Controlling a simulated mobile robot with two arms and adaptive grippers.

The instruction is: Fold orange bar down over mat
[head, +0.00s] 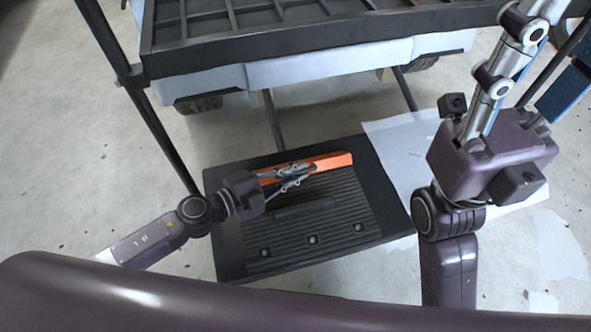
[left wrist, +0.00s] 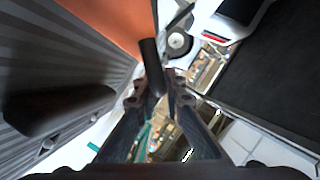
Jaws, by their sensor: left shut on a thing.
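The orange bar (head: 331,163) lies along the far part of a black ribbed mat (head: 335,215) on the floor. Its left part is partly hidden by my left gripper (head: 290,178). In the left wrist view, a broad orange face of the bar (left wrist: 112,18) fills the top left. There my left gripper (left wrist: 157,82) is shut on a short dark rod (left wrist: 150,62) beside the orange face. Whether the rod joins the bar is not clear. My right gripper (head: 525,20) is raised at the upper right, away from the mat; its fingertips are not clear.
A dark post (head: 150,110) stands to the left. White sheets (head: 405,150) lie right of the mat. Concrete floor is open at the left.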

